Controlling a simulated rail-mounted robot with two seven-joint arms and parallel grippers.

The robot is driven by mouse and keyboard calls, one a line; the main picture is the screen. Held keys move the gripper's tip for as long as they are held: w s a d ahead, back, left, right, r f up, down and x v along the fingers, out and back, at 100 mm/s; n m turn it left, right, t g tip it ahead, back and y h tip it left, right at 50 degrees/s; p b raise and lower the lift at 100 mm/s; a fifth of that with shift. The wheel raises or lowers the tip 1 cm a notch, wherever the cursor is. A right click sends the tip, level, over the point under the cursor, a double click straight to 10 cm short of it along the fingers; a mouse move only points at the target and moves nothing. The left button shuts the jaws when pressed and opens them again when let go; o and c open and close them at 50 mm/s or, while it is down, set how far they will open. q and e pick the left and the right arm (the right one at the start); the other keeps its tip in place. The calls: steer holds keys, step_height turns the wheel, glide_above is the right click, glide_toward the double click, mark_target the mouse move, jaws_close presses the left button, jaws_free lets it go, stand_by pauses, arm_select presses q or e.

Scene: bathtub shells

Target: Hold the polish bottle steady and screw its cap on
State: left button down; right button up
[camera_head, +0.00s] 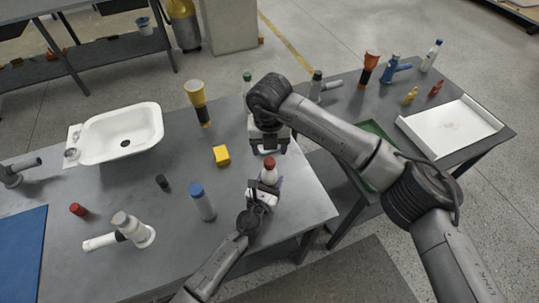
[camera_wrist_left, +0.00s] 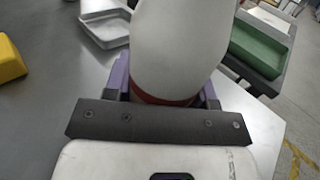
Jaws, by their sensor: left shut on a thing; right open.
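The white polish bottle (camera_head: 268,176) stands upright with its red cap (camera_head: 269,163) on top, near the right corner of the grey table. I cannot tell how tightly the cap sits. My left gripper (camera_head: 263,192) is shut around the bottle. In the left wrist view the bottle's pale body (camera_wrist_left: 180,45) fills the middle between the purple fingers, with a red band low on it. My right gripper (camera_head: 269,148) is open, just behind and above the cap, pointing down, and looks empty.
A yellow block (camera_head: 221,155), a blue-capped bottle (camera_head: 202,203) and a small black piece (camera_head: 162,182) stand left of the bottle. A white sink (camera_head: 120,133) lies farther left. A second table to the right holds a white tray (camera_head: 480,140) and a green tray (camera_head: 372,128).

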steer(key=shift+r, duration=2.95)
arm_select(q)
steer(key=shift+c, duration=1.9)
jaws_free()
steer(key=shift+s, duration=0.1)
steer(key=shift+s+a, duration=0.15)
steer(key=shift+s, duration=0.1)
steer(key=p+v, duration=0.2)
steer(key=v, duration=1.1)
arm_select(e)
step_height(320, 180, up, 2)
steer(key=shift+r, duration=0.15)
